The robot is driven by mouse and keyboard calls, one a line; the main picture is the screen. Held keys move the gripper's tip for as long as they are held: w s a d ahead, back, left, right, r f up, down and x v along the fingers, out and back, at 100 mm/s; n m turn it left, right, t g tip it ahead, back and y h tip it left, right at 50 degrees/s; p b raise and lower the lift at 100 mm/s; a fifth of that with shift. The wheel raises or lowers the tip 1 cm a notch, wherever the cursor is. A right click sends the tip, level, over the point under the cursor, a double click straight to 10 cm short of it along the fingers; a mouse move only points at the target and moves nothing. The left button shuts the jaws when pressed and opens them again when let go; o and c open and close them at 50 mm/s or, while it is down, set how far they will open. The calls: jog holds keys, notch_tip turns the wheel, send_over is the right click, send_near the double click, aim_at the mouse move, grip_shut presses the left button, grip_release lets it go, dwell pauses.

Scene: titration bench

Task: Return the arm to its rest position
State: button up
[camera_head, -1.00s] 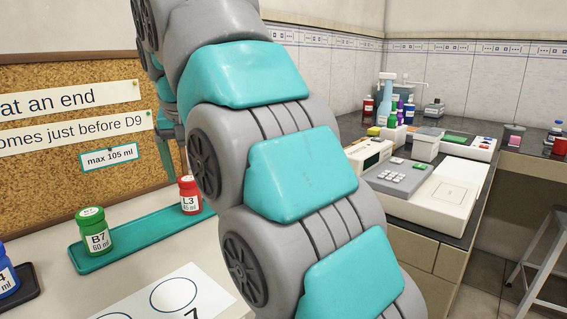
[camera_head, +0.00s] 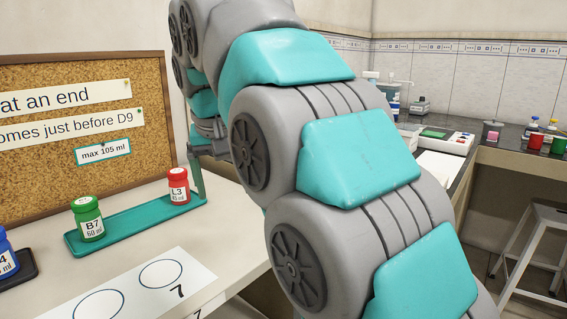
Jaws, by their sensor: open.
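My arm crosses the middle of the head view, its grey and teal links running from the lower right to the top. My gripper (camera_head: 198,172) is partly hidden behind these links; one finger points down just right of the red L3 bottle. It is open, and I see nothing held in it. The red bottle L3 (camera_head: 179,187) and the green bottle B7 (camera_head: 88,219) stand upright on the teal tray (camera_head: 135,226), apart from each other.
A blue bottle (camera_head: 6,258) stands on a dark tray (camera_head: 27,268) at the left edge. A white card with circles (camera_head: 190,285) lies in front. A cork board (camera_head: 60,180) stands behind. A dark bench (camera_head: 510,140) with bottles and a stool (camera_head: 540,222) are at the right.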

jog(key=s+d+f+m+g+h, duration=0.1)
jog(key=s+d+f+g, duration=0.1)
jog(key=s+d+f, duration=0.6)
jog(key=s+d+f+g, duration=0.1)
jog(key=s+d+f, duration=0.2)
jog(key=d+f, duration=0.55)
jog(key=s+d+f+g, duration=0.1)
jog(key=s+d+f, duration=0.2)
jog(key=s, duration=0.3)
jog(key=s+d+f+m, duration=0.1)
jog(key=s+d+f, duration=0.2)
jog(key=s, duration=0.3)
jog(key=s+d+f+g, duration=0.1)
jog(key=s+d+f, duration=0.2)
jog(key=s+f, duration=0.2)
jog(key=shift+s+f+g+y, duration=0.2)
jog(key=shift+s+g+y, duration=0.1)
jog(key=shift+s, duration=0.7)
jog(key=shift+d, duration=0.1)
